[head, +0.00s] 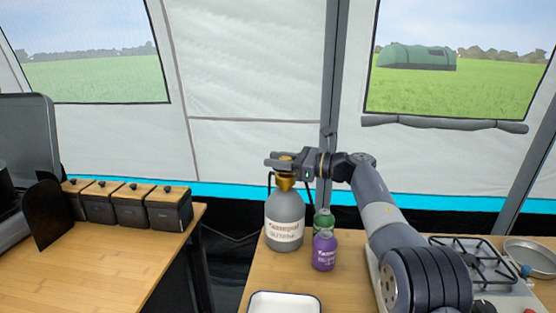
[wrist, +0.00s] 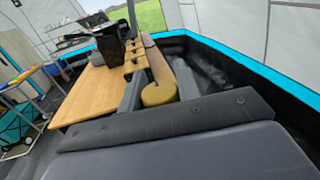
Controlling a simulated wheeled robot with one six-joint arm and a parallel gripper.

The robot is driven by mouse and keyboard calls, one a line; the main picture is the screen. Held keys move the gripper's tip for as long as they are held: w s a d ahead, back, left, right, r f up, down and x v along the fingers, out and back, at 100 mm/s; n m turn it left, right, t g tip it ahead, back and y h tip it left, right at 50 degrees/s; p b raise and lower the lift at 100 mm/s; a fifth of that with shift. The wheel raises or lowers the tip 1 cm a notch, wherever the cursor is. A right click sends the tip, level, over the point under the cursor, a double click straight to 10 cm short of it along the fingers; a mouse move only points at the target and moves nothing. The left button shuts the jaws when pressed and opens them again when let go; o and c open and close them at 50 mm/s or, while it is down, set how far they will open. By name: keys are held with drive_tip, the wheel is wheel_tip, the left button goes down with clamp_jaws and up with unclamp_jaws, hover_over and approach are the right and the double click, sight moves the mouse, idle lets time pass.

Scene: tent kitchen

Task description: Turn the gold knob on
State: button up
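The gold knob (head: 286,158) sits on top of a gold valve on a large grey gas bottle (head: 284,226), which stands upright at the left end of the wooden counter. My gripper (head: 280,160) reaches in level from the right at knob height, with a finger on either side of the knob. In the wrist view the round gold knob (wrist: 158,94) lies between the two grey fingers and appears to touch both. The fingers look shut on it. They hide part of the knob's sides in the head view.
A purple bottle (head: 324,251) and a green bottle (head: 323,220) stand close right of the gas bottle, below my arm. A white tray (head: 285,303) lies in front. A stove (head: 470,262) is at right. Black boxes with wooden lids (head: 131,206) stand on the left table, across a gap.

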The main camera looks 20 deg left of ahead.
drive_tip(key=o, duration=0.4)
drive_tip(key=shift+o, duration=0.2)
drive_tip(key=shift+d, duration=0.1)
drive_tip(key=d, duration=1)
drive_tip(key=shift+w+d, duration=0.25)
drive_tip(key=shift+d, duration=0.1)
drive_tip(key=shift+a, duration=0.15)
drive_tip(key=a, duration=1)
drive_tip(key=shift+s+a, duration=0.25)
drive_tip(key=shift+a, duration=0.05)
drive_tip(key=shift+f+b, duration=0.15)
drive_tip(key=shift+b, duration=0.15)
